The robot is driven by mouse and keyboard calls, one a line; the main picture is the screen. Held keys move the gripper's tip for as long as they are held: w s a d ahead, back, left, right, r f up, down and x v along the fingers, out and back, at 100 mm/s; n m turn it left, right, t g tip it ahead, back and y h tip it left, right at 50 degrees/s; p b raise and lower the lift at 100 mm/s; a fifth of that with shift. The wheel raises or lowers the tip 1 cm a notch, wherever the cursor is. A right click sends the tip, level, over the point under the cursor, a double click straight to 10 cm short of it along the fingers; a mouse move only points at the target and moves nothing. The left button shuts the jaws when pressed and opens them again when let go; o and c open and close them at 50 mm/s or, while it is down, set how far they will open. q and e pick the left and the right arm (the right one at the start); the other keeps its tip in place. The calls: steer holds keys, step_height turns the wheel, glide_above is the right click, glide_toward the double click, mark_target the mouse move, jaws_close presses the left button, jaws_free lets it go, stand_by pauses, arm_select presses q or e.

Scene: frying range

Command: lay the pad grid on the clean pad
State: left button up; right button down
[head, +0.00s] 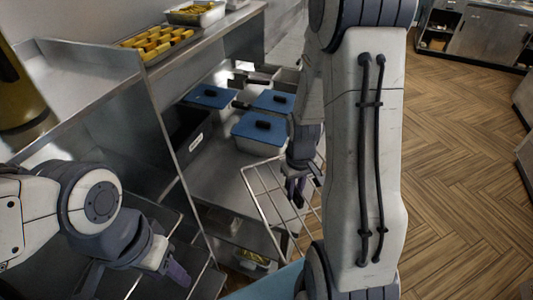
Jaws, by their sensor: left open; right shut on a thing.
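The pad grid (263,213) is a thin metal wire rack, tilted in the air over the lower steel surface. My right gripper (297,187) is shut on it near its right side, and my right arm hides part of it. My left gripper (178,274) is low at the left, apart from the grid, and looks empty. I cannot make out the clean pad for certain. A flat blue surface (262,286) shows at the bottom edge, partly hidden by my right arm, and I cannot tell what it is.
Several steel containers with blue lids (259,128) stand on the steel surface beyond the grid. Trays of yellow food (157,42) sit on the upper steel counter at the left. A yellow-brown container (18,92) stands at the left edge. Open wooden floor (455,160) lies to the right.

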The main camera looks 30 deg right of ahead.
mark_target(258, 192)
steer(key=w+a+f+p, duration=0.1)
steer(key=w+a+f, duration=0.1)
steer(key=w+a+f+p, duration=0.1)
steer(key=w+a+f, duration=0.1)
steer(key=a, duration=0.1)
steer(key=w+a+f+p, duration=0.1)
steer(key=w+a+f, duration=0.1)
steer(key=a, duration=0.1)
steer(key=shift+w+a, duration=0.2)
steer(key=shift+w, duration=0.1)
steer(key=shift+w+a+f, duration=0.1)
steer(key=shift+f, duration=0.1)
step_height(258, 192, down, 4)
steer(key=shift+r+p, duration=0.25)
steer(key=shift+p, duration=0.75)
steer(key=shift+f, duration=0.25)
steer(key=shift+f, duration=0.15)
steer(key=c, duration=0.8)
jaws_free()
steer(key=shift+o, duration=0.2)
